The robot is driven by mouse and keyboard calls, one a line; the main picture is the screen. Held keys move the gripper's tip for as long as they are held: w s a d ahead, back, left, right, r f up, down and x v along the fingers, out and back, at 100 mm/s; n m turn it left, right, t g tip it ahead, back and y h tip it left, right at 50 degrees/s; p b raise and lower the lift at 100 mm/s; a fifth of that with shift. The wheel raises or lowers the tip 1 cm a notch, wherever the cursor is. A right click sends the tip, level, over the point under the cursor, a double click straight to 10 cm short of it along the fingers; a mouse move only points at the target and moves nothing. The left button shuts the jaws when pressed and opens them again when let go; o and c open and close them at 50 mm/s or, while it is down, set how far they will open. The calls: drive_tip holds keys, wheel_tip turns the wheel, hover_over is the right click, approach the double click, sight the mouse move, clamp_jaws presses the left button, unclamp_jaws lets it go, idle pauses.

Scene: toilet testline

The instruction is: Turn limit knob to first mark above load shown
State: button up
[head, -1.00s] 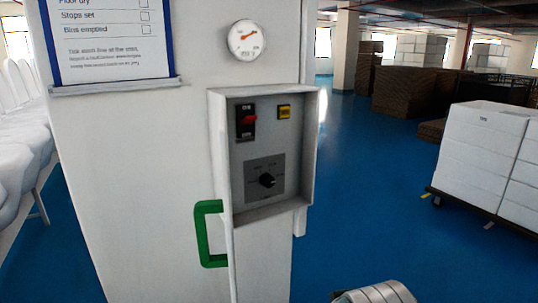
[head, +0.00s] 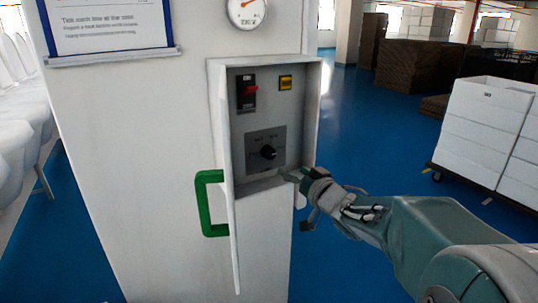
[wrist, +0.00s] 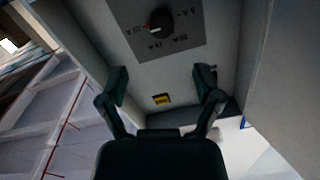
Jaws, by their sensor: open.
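The limit knob (head: 268,152) is a black round knob on a dark grey plate inside an open wall box. In the wrist view the knob (wrist: 160,20) sits at the top, with a red-white pointer line toward a mark on its left; the marks around it are upside down and hard to read. The round load gauge (head: 246,10) is cut by the top edge of the head view; its red needle shows but its numbers are too small to read. My gripper (wrist: 160,80) is open and empty, below and right of the knob in the head view, apart from it.
A red switch (head: 247,92) and a yellow button (head: 285,83) sit above the knob; the yellow one also shows in the wrist view (wrist: 161,99). The box walls (head: 314,120) stand out around the panel. A green handle (head: 204,205) is on the door at left.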

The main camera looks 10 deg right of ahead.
sight(272, 154)
drive_tip(key=x, duration=1)
drive_tip(key=shift+w+a, duration=0.2)
drive_tip(key=shift+w, duration=0.15)
drive_tip(key=c, duration=1.1)
